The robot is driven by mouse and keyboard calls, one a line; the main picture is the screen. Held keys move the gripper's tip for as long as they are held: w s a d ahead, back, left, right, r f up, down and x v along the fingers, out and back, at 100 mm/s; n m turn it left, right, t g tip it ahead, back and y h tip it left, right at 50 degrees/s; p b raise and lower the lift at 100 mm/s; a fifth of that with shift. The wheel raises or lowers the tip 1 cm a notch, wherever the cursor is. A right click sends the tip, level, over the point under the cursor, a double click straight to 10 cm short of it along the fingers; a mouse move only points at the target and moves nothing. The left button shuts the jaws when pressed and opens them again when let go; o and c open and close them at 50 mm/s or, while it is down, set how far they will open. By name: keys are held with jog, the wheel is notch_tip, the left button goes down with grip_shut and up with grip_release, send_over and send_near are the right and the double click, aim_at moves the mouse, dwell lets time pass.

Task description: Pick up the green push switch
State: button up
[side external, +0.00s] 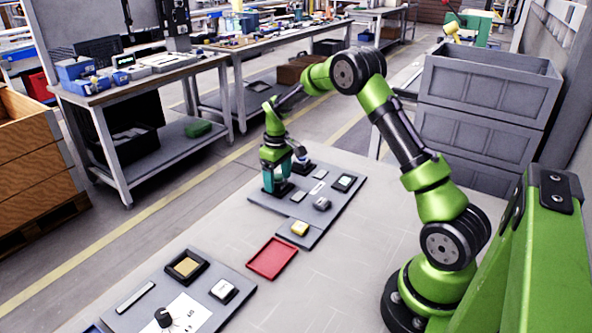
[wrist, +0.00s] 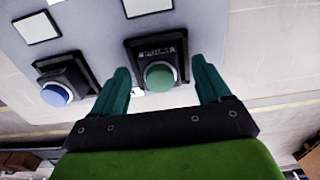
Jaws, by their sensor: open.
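The green push switch (wrist: 160,77) shows in the wrist view as a round green button on a black square housing, set on a grey board (wrist: 90,25). My gripper (wrist: 160,85) is open, with one teal finger on each side of the green button. I cannot tell whether the fingers touch the housing. In the side external view my gripper (side external: 276,180) points down at the far left end of the grey board (side external: 262,199). The green switch is hidden behind the fingers there.
A blue push switch (wrist: 57,93) sits beside the green one. A red tray (side external: 272,258) lies nearer, before a second board (side external: 205,270). Bare table lies right of the boards.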

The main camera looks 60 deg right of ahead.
jog(key=shift+f, duration=0.2)
jog(key=c, duration=1.1)
jog(key=shift+c, duration=0.3)
